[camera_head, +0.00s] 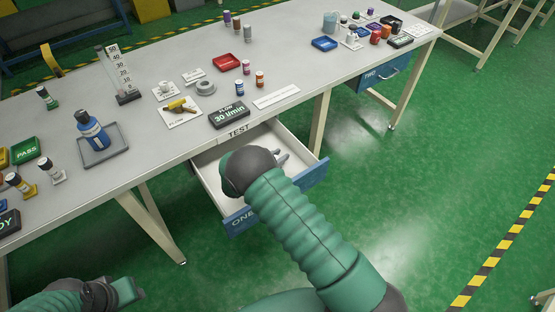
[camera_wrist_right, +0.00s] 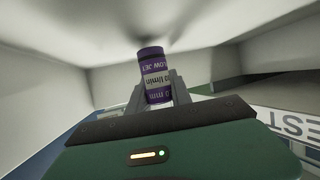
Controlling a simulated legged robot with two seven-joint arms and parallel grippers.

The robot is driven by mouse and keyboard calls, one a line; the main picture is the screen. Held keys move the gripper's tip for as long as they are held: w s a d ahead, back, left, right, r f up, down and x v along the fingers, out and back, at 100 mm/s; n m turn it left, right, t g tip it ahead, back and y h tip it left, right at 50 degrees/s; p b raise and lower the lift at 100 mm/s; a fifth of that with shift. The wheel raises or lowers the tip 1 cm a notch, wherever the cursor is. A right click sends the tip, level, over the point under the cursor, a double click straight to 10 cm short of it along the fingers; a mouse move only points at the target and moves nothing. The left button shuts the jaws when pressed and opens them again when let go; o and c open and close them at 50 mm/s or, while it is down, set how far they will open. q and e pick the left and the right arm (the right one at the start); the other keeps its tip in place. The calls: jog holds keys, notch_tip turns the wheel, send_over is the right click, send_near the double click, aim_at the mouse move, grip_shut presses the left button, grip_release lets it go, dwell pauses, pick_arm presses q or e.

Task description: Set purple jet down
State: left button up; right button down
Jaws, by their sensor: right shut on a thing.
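The purple jet (camera_wrist_right: 154,66) is a small cylinder with a purple cap and a purple and white label. In the right wrist view it stands between the fingers of my right gripper (camera_wrist_right: 158,92), which is shut on it. In the head view my right gripper (camera_head: 282,158) is inside the open drawer ONE (camera_head: 305,180), mostly behind my forearm, and the jet is hidden there. I cannot tell whether the jet touches the drawer floor. My left gripper (camera_head: 130,291) is low at the left, away from the bench; its fingers are not clear.
The bench (camera_head: 165,65) above the drawer holds a black flow sign (camera_head: 229,115), a red tray (camera_head: 226,62), a blue bottle (camera_head: 92,132) on a grey tray and several small cylinders. Drawer TWO (camera_head: 385,75) appears shut. The green floor at the right is clear.

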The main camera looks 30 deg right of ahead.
jog(key=shift+d+f, duration=0.2)
jog(key=shift+f, duration=0.4)
jog(key=shift+d, duration=0.15)
jog(key=c, duration=1.2)
grip_release()
jog(key=shift+o, duration=0.2)
jog(key=shift+a+r, duration=0.1)
jog(key=shift+a, duration=0.1)
